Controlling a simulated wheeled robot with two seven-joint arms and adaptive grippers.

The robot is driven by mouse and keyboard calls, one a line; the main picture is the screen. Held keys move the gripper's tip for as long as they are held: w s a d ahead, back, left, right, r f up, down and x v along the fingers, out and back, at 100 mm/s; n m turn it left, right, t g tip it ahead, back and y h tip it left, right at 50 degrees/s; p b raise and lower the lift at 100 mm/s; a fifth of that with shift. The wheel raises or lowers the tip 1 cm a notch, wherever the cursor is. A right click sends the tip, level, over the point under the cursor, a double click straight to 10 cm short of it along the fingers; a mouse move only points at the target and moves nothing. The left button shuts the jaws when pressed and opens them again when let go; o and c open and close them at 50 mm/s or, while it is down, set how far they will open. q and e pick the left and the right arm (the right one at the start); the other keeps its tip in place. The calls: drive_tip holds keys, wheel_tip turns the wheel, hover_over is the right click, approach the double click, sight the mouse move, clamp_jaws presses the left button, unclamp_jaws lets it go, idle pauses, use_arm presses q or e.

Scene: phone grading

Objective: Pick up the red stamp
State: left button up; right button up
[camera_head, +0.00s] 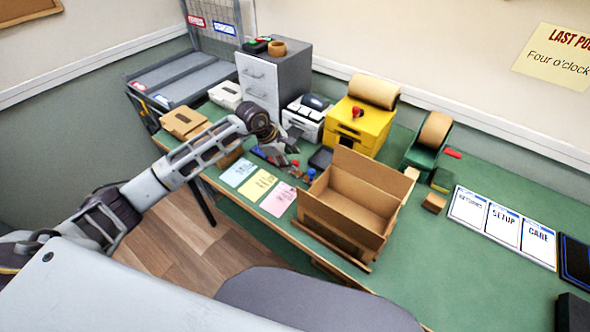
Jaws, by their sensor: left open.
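The red stamp (295,164) appears as a small red-topped piece on the green table, just left of a small blue-topped piece (311,173) and behind the paper slips. My left gripper (284,153) reaches in from the left, open, with its fingers pointing down close to the red stamp. It partly hides that small area, and I cannot tell whether it touches the stamp. My right gripper is not in view.
An open cardboard box (345,203) stands right of the stamps. Blue, yellow and pink slips (257,186) lie along the front edge. A yellow machine (357,128) and a grey drawer cabinet (285,78) stand behind. The table's right front is mostly clear.

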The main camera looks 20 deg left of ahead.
sight(293, 162)
use_arm(q)
drive_tip(key=shift+p+x, duration=0.45)
drive_tip(key=shift+x, duration=1.85)
drive_tip(key=shift+w, duration=0.1)
clamp_jaws()
drive_tip(key=shift+r, duration=0.15)
wheel_tip(293, 162, up, 8)
drive_tip(key=shift+b, duration=0.65)
drive_tip(key=shift+r, duration=0.85)
